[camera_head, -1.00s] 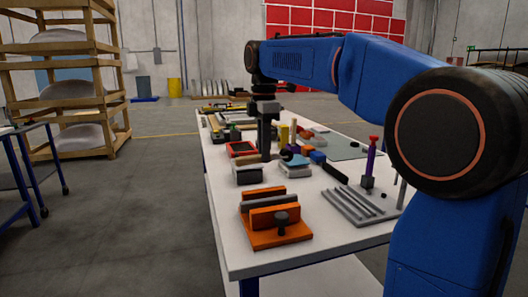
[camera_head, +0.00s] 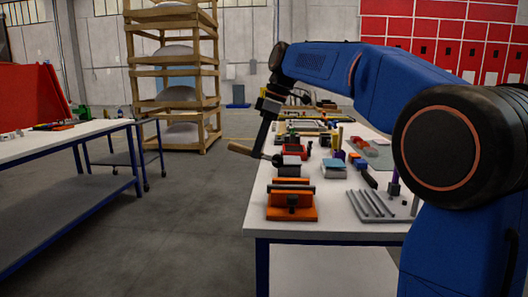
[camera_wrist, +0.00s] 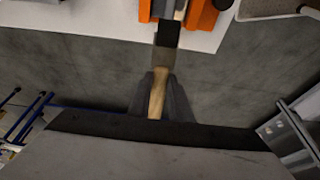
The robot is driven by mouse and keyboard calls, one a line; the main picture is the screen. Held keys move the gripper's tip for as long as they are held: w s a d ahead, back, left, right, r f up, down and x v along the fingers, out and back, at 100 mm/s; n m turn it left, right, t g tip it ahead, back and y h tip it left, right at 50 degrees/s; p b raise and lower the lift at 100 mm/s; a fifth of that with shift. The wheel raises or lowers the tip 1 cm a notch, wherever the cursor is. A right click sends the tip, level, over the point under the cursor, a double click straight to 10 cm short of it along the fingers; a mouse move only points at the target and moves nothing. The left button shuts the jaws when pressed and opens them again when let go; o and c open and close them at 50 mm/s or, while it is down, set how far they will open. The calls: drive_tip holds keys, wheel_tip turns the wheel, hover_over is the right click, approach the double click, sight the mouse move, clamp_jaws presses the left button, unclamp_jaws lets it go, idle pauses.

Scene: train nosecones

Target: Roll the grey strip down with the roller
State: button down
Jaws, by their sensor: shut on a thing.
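My gripper (camera_head: 258,149) is shut on the wooden handle (camera_wrist: 157,97) of the roller, at the table's left edge in the head view. The handle's pale end (camera_head: 240,149) sticks out to the left. The roller's dark head (camera_wrist: 167,35) points toward the table in the wrist view. An orange fixture (camera_head: 292,212) stands on the table's near end, with a dark bar (camera_head: 291,188) across it. It also shows at the top of the wrist view (camera_wrist: 203,16). I cannot tell whether the bar is the grey strip. The roller appears apart from the fixture.
The white table (camera_head: 262,222) holds several tools farther back, and a grey grooved plate (camera_head: 371,205) right of the fixture. Another table (camera_head: 60,140) stands at left, with a wooden rack (camera_head: 176,75) behind. Open floor (camera_head: 190,215) lies between the tables.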

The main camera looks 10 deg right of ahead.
sight(273, 164)
drive_tip(key=shift+s+a+f, duration=0.1)
drive_tip(key=shift+a+f, duration=0.1)
drive_tip(key=shift+f, duration=2.55)
drive_tip(key=shift+f, duration=0.25)
drive_tip(key=shift+s+d, duration=0.2)
drive_tip(key=shift+d, duration=0.55)
drive_tip(key=shift+s+d, duration=0.25)
drive_tip(key=shift+d, duration=0.45)
drive_tip(key=shift+s+d, duration=0.2)
drive_tip(key=shift+d, duration=0.55)
idle(2.8)
